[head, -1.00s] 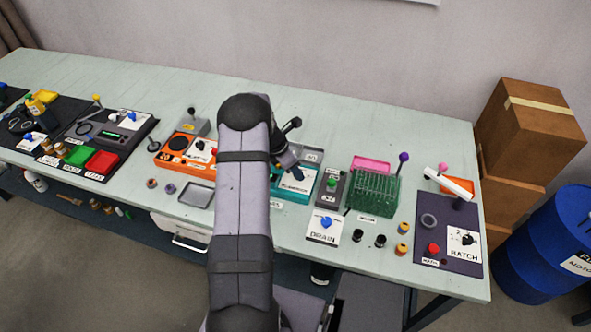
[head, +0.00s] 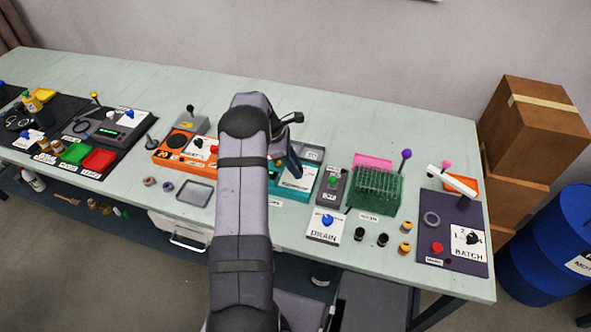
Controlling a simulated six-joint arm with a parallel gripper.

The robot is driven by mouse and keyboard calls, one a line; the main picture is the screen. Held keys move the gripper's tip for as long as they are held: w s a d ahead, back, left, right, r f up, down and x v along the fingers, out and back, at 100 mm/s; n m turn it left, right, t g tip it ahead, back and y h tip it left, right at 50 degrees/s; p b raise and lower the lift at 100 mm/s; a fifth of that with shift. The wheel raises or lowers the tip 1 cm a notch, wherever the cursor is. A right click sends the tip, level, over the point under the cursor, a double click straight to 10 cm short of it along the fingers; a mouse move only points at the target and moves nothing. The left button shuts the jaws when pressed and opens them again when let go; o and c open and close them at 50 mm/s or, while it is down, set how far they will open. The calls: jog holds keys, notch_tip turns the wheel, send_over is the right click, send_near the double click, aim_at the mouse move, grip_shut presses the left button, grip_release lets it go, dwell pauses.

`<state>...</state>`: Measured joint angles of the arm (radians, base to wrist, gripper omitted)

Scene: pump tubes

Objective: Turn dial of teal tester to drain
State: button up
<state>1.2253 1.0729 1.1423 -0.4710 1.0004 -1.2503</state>
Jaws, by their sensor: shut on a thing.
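The teal tester (head: 305,187) lies on the bench just right of my arm, its left part hidden behind the arm. It has a white labelled panel, too small to read. My gripper (head: 291,172) points down at the tester's upper left part. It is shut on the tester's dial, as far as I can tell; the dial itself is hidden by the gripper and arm. The dial's setting cannot be seen. A separate white card marked DRAIN (head: 322,234), with a blue knob (head: 327,220), lies in front of the tester to the right.
A grey box with a green button (head: 331,186) and a green rack (head: 374,193) stand right of the tester. An orange device (head: 172,158) and a grey tray (head: 196,193) are left of my arm. Small black and yellow caps lie near the front edge.

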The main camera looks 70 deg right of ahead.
jog(key=m+b, duration=0.1)
jog(key=m+y, duration=0.1)
jog(key=m, duration=0.1)
jog(key=shift+d+f+m+b, duration=0.2)
jog(key=shift+m+b, duration=0.1)
jog(key=shift+b, duration=0.1)
jog(key=shift+d+r+m+y+b, duration=0.15)
jog(key=shift+m+y+b, duration=0.45)
jog(key=shift+m, duration=0.6)
jog(key=shift+r, duration=0.1)
jog(key=o, duration=1)
notch_tip(320, 180, up, 10)
